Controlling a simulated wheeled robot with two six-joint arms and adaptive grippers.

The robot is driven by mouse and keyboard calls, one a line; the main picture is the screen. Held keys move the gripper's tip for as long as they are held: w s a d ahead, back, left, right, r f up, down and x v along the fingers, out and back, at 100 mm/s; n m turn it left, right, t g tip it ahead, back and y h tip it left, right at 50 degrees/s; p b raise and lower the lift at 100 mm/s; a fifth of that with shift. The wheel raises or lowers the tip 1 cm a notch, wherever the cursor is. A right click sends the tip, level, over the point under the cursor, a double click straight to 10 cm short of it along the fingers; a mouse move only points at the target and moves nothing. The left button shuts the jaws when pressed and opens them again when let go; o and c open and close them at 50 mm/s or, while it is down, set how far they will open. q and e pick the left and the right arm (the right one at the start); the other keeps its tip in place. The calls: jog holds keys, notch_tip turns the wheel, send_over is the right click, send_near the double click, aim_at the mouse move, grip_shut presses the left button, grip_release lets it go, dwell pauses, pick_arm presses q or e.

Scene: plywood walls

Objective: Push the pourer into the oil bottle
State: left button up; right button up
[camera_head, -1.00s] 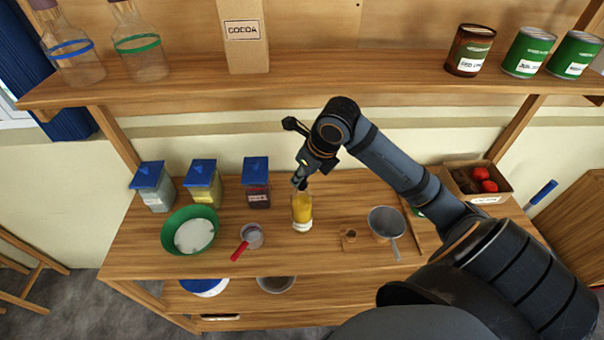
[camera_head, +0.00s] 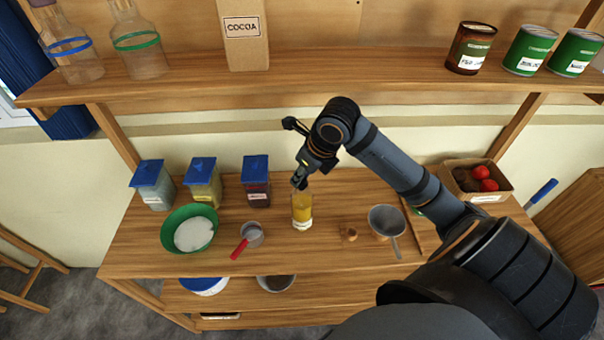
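The oil bottle (camera_head: 302,212), clear with yellow oil and a pale label, stands upright on the wooden counter near the middle. My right gripper (camera_head: 299,182) points down at the top of the bottle, its dark fingers close together at the mouth. The fingers cover the bottle's top, so I cannot make out the pourer or whether they are shut on it. My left gripper is not in view.
Blue-lidded jars (camera_head: 203,184) stand to the left, behind a green bowl (camera_head: 173,235) and a red-handled cup (camera_head: 252,236). A small brown piece (camera_head: 349,234) and a metal pan (camera_head: 387,220) lie to the right. A shelf (camera_head: 330,82) runs above.

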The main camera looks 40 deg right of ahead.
jog(key=o, duration=1.4)
notch_tip(320, 180, up, 8)
jog(key=p, duration=0.7)
jog(key=shift+r, duration=0.1)
grip_shut()
dwell(1.1)
